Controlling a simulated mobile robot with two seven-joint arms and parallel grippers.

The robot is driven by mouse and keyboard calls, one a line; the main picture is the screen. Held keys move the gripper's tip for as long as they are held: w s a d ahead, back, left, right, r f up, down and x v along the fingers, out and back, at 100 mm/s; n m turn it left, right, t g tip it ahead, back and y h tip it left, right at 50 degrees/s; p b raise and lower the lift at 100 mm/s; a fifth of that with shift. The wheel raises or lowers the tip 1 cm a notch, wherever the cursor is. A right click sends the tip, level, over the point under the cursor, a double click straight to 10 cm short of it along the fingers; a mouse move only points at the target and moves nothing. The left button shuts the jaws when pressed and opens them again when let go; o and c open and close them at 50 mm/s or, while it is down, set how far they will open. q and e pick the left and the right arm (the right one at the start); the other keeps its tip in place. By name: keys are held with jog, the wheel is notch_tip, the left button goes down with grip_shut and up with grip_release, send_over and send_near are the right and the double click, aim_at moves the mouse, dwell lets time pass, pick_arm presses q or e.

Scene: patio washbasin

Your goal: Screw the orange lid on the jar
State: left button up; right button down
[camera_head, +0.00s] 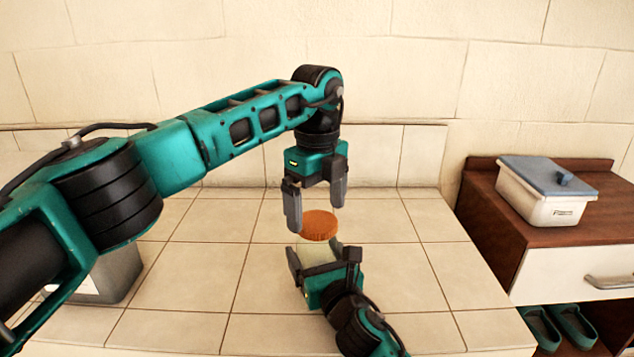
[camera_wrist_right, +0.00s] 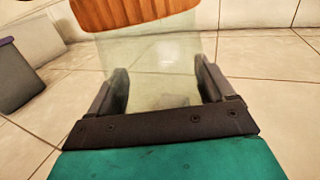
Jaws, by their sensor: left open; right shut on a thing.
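The orange lid (camera_head: 319,224) sits at the top of the clear jar (camera_head: 317,253), which stands on the tiled counter. I cannot tell how tightly the lid sits. The right wrist view shows the see-through jar (camera_wrist_right: 160,70) with the lid (camera_wrist_right: 135,12) above it, cut off by the picture edge. My right gripper (camera_head: 322,256) is shut on the jar's body, with one finger on each side. My left gripper (camera_head: 316,205) points down over the lid; its fingers are open and apart, and it holds nothing.
A grey bin (camera_head: 112,277) stands at the left, partly behind my left arm. A wooden cabinet (camera_head: 490,215) at the right bears a white box (camera_head: 545,205) with a blue lid. Green clogs (camera_head: 572,325) lie below. The counter around the jar is clear.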

pick_arm(q)
jog(key=shift+f, duration=1)
